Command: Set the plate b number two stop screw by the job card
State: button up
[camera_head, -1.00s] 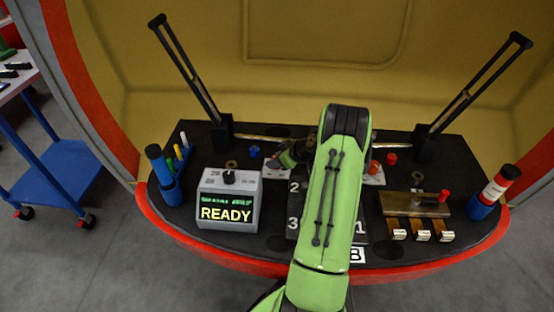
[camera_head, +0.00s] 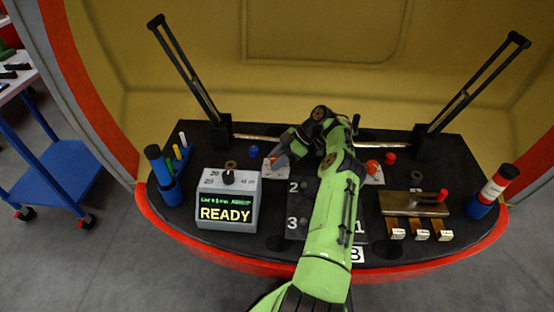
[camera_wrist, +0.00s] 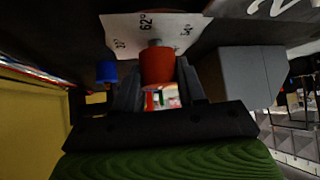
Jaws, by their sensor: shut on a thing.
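My gripper (camera_wrist: 157,92) is shut on a red cylindrical piece (camera_wrist: 157,65), which stands at a white card (camera_wrist: 135,30) marked with angle figures, one reading 62°. In the head view my gripper (camera_head: 277,160) is at the back left of the dark numbered plate (camera_head: 297,205), with a corner of the white card (camera_head: 271,175) beside it. The plate shows 2, 3 and 1, and a label that looks like B (camera_head: 356,255) lies at its front. My arm covers much of the plate. The stop screws are mostly hidden or too small to tell.
A grey box (camera_head: 228,205) with a dial and READY display stands left. A blue cap (camera_head: 253,152) lies by my gripper. A second red piece on a white card (camera_head: 373,167) and a brass block (camera_head: 415,203) are right. Tall dark struts (camera_head: 190,75) rise behind.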

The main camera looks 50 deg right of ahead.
aim_at(276, 158)
jog(key=shift+a+n+g+y, duration=0.15)
jog(key=shift+n+g+y, duration=0.2)
jog(key=shift+n, duration=0.25)
jog(key=o, duration=1.1)
jog(key=shift+w, duration=0.1)
jog(key=shift+c, duration=0.2)
notch_tip(276, 158, up, 10)
jog(key=p, duration=0.3)
